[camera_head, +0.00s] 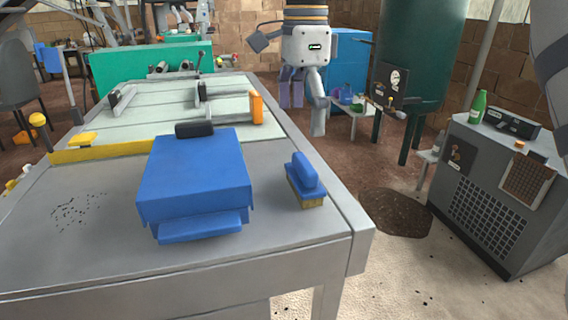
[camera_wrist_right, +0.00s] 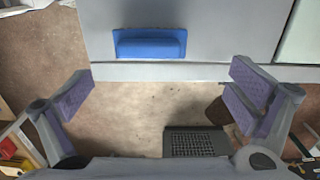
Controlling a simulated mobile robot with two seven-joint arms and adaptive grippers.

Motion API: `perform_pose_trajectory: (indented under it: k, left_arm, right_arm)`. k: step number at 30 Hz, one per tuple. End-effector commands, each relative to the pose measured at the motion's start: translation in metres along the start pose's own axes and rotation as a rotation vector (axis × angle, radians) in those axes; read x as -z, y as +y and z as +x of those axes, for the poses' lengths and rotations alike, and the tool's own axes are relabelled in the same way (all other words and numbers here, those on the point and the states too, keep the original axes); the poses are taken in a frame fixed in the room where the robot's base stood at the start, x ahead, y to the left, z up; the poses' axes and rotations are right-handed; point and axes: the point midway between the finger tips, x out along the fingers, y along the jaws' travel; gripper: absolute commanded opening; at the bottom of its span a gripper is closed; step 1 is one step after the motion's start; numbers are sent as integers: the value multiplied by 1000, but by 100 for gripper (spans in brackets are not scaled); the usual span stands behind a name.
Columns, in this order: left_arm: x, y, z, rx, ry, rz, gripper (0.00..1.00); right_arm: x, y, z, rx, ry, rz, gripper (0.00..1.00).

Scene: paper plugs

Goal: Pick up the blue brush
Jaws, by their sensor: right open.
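The blue brush (camera_head: 304,178) lies on the grey table near its right edge, with a blue handle and tan bristles below. It also shows in the right wrist view (camera_wrist_right: 150,43), at the table's edge, upper left of centre. My right gripper (camera_head: 303,106) is past the table's right edge, farther back than the brush and apart from it. In the right wrist view its purple-padded fingers (camera_wrist_right: 160,95) are wide apart with nothing between them. My left gripper is not in view.
A large blue box (camera_head: 193,172) stands left of the brush on the table (camera_head: 265,245). An orange block (camera_head: 256,107) and a yellow strip (camera_head: 105,152) lie farther back. Dark specks (camera_head: 78,211) lie at left. A grey machine (camera_head: 492,195) stands on the floor at right.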

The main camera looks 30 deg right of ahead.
Motion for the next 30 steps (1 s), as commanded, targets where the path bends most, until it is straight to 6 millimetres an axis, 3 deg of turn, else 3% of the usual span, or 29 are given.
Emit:
perform_pose_trajectory:
  k: [6, 16, 19, 25, 30]
  left_arm:
    - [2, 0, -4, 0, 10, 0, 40]
    - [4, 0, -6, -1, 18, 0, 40]
    - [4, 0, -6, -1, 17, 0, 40]
    - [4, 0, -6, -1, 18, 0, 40]
    - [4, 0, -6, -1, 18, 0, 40]
  right_arm:
    - [0, 2, 46, -2, -2, -2, 100]
    - [-1, 4, 100, -1, -2, -3, 100]
    - [-1, 4, 110, 2, -1, -3, 100]
    - [-1, 4, 110, 4, -1, -2, 100]
    - [-1, 4, 110, 3, -1, -2, 62]
